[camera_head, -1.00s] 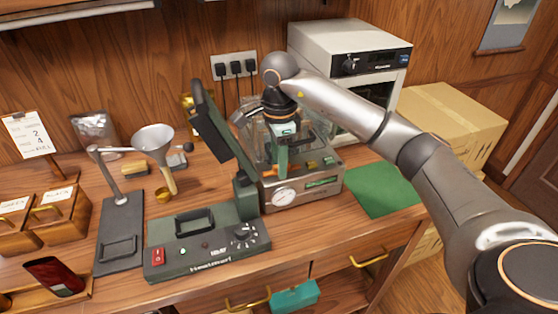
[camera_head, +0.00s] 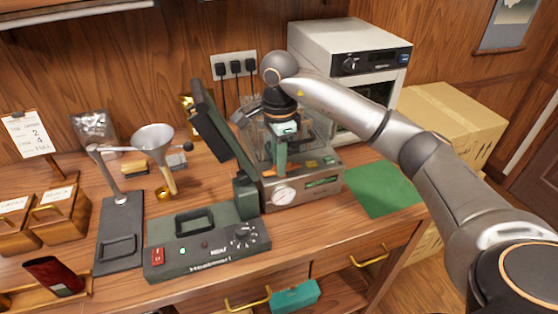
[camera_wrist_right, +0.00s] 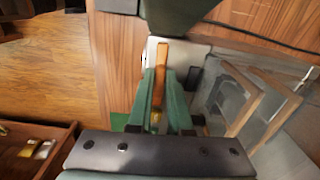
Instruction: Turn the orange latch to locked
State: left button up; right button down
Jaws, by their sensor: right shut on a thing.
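The orange latch (camera_wrist_right: 162,54) shows in the right wrist view as a narrow bar, its near end between the green fingers of my right gripper (camera_wrist_right: 161,75). The gripper is shut on it. In the head view my right gripper (camera_head: 280,172) reaches down to the front of the steel machine (camera_head: 310,189), which has a clear chamber and a round dial. Only a small orange bit of the latch (camera_head: 267,173) shows there, beside the fingers. The fingers hide most of it, so its exact angle is hard to read. My left gripper is not in view.
A dark green sealer (camera_head: 205,240) with a raised arm stands left of the machine. A green mat (camera_head: 383,190) lies to the right, clear. A white oven (camera_head: 350,60) stands behind. A funnel stand (camera_head: 119,230) is further left.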

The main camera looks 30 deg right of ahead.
jog(key=n+b, duration=0.1)
jog(key=n, duration=0.3)
jog(key=shift+s+n, duration=0.15)
jog(key=shift+n, duration=0.25)
jog(key=n+b, duration=0.1)
jog(key=n, duration=0.3)
jog(key=shift+s+d, duration=0.1)
jog(key=n, duration=0.5)
jog(key=shift+s+b, duration=0.1)
jog(key=shift+b, duration=0.25)
jog(key=shift+d+n, duration=0.15)
jog(key=shift+n, duration=1.65)
jog(key=c, duration=0.9)
grip_release()
